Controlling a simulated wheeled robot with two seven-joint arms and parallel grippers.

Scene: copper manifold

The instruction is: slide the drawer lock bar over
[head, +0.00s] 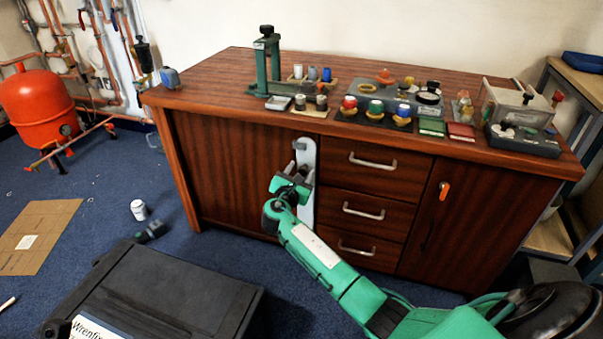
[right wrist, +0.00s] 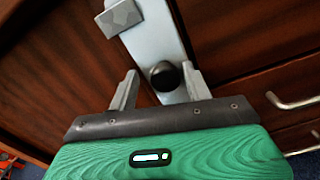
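The drawer lock bar (head: 308,152) is a light grey upright plate on the cabinet front, just left of the drawer column. In the right wrist view the lock bar (right wrist: 160,45) runs up and left, with a round black knob (right wrist: 166,76) on it and a grey block (right wrist: 119,17) near its end. My right gripper (head: 296,171) is in front of the bar and hides part of it. Its fingers are spread either side of the knob, the right finger close to it and a gap on the left. Contact cannot be told. My left gripper is not in view.
Three drawers with pale handles (head: 373,162) are right of the bar. The cabinet top (head: 215,90) carries a green stand (head: 268,60) and several small items. A black case (head: 165,295) stands on the floor.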

